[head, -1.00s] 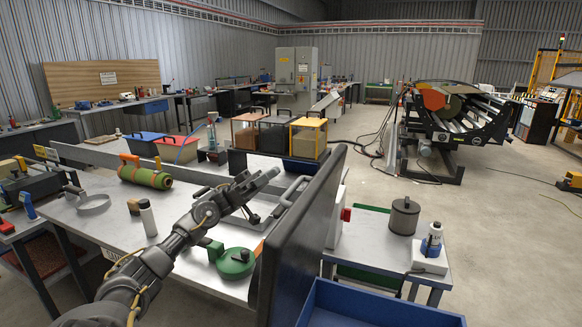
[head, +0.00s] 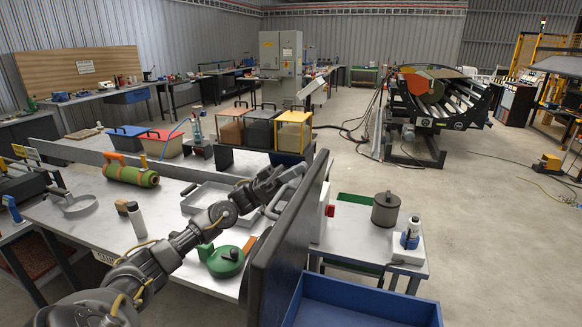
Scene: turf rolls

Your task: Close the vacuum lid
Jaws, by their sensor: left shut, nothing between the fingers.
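A large dark panel (head: 285,245), which looks like the raised vacuum lid, stands steeply tilted and nearly edge-on at the right end of the metal table (head: 95,222). A light grey bar handle (head: 277,203) shows along its left side. My left gripper (head: 294,174) is shut and empty, close to the panel's left face near its upper part. I cannot tell whether it touches the panel or the handle. My forearm hides part of the table and of a shallow metal tray (head: 195,204). My right gripper is not in view.
A green round container (head: 226,262), a white bottle (head: 137,222) and a green roll (head: 130,176) lie or stand on the table. A blue bin (head: 365,305) is right of the panel. A side table holds a dark canister (head: 385,210).

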